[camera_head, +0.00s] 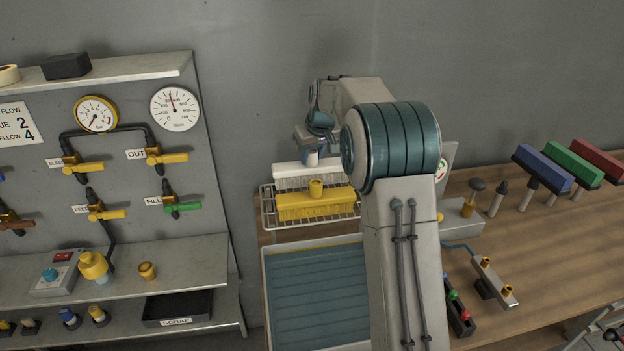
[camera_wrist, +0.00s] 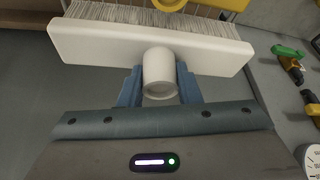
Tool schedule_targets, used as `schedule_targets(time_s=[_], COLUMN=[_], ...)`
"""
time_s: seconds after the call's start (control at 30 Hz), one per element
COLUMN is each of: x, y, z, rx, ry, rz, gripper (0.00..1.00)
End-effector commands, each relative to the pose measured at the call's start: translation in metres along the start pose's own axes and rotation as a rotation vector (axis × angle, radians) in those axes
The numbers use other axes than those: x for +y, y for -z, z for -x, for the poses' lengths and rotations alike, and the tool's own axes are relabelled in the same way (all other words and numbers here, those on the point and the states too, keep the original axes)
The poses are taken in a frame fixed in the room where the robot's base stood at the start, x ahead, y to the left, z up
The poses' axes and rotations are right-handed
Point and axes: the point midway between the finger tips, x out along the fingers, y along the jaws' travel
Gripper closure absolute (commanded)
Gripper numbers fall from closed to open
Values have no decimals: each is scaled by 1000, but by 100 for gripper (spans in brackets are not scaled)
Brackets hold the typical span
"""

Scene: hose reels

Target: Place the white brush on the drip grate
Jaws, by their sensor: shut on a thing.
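The white brush (camera_head: 301,169) is in my gripper, at the back of the drip grate in the head view. In the wrist view the white brush (camera_wrist: 150,48) spans the top, bristles facing away from me, with its round socket between the blue fingers. My gripper (camera_wrist: 160,88) is shut on that socket. My gripper (camera_head: 313,150) also shows above the brush in the head view. The drip grate (camera_head: 268,217) is a wire rack. A yellow brush (camera_head: 315,204) lies on it, in front of the white one. Whether the white bristles touch the wires, I cannot tell.
A blue ribbed basin (camera_head: 315,290) stands in front of the grate. Blue (camera_head: 545,168), green (camera_head: 573,163) and red (camera_head: 598,160) brushes stand on handles at the right of the wooden bench (camera_head: 560,260). A panel of valves and gauges (camera_head: 125,150) is at the left.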

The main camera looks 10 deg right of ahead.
Motion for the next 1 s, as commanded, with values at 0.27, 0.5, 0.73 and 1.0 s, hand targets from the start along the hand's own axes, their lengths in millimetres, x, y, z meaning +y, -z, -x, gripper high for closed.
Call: schedule_targets(time_s=[0.27, 0.5, 0.73, 1.0], x=[1, 2, 2, 2], y=[-12, -23, -23, -25], z=[-29, -54, -55, -58], rx=[0, 1, 3, 1], ry=[0, -2, -2, -1], rz=[-2, -2, -2, -3], gripper=[100, 100, 100, 48])
